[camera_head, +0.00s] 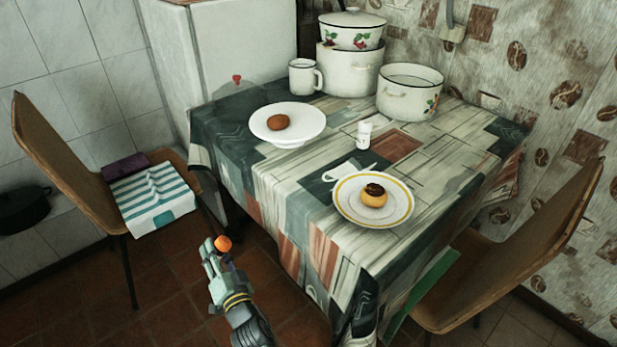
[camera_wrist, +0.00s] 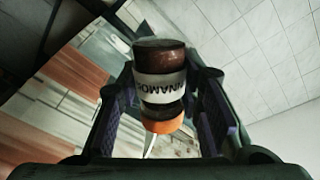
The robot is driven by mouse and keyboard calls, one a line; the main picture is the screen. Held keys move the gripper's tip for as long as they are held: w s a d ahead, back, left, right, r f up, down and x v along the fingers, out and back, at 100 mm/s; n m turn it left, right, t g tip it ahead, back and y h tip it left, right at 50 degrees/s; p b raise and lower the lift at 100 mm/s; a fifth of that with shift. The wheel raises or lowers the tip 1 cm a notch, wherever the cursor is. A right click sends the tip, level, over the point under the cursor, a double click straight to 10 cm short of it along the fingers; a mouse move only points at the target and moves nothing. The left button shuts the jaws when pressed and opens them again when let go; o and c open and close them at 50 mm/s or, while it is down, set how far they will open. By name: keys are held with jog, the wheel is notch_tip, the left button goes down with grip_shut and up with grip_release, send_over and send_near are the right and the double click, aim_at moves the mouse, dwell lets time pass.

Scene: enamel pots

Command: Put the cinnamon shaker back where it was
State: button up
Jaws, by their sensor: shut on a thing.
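The cinnamon shaker (camera_wrist: 160,87) sits between my two fingers in the wrist view. It has a dark brown body, a white label with part of its name showing, and an orange cap (camera_head: 223,243). In the head view only that orange end shows clearly; the rest is hidden by my fingers. My gripper (camera_head: 217,251) is shut on the shaker and holds it in the air, left of the table's front edge and over the tiled floor. The table (camera_head: 330,208) has a patterned cloth.
On the table are a small white shaker (camera_head: 364,135), a white plate (camera_head: 308,117) with a brown bun, a yellow-rimmed plate (camera_head: 349,205) with a topped bun, a mug (camera_head: 303,77), and pots (camera_head: 406,98) at the back. Chairs (camera_head: 70,165) (camera_head: 510,265) flank the table.

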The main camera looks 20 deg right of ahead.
aim_at(223, 239)
jog(key=d+r+h, duration=0.1)
jog(key=r, duration=0.1)
jog(key=r+h, duration=0.1)
jog(key=r, duration=0.1)
jog(key=d+r+h, duration=0.1)
jog(key=r, duration=0.1)
jog(key=shift+w+d+r+n+p, duration=0.2)
jog(key=shift+d+r+n+p, duration=0.1)
jog(key=shift+p, duration=0.1)
jog(key=s+d+r+m+g+h+p, duration=0.1)
jog(key=s+d+r+g+h, duration=0.1)
jog(key=s+d+r+h, duration=0.4)
jog(key=s+d+r+m+g+h, duration=0.1)
jog(key=s+d+r+g+h, duration=0.15)
jog(key=d+r+h, duration=0.4)
jog(key=shift+g+y, duration=0.25)
jog(key=shift+y, duration=0.5)
jog(key=x, duration=0.5)
jog(key=r+b+x, duration=0.1)
jog(key=x, duration=0.5)
jog(key=r+x, duration=0.1)
jog(key=x, duration=0.4)
jog(key=shift+w+d+b, duration=0.1)
jog(key=shift+d+b, duration=0.3)
jog(key=shift+f, duration=1.8)
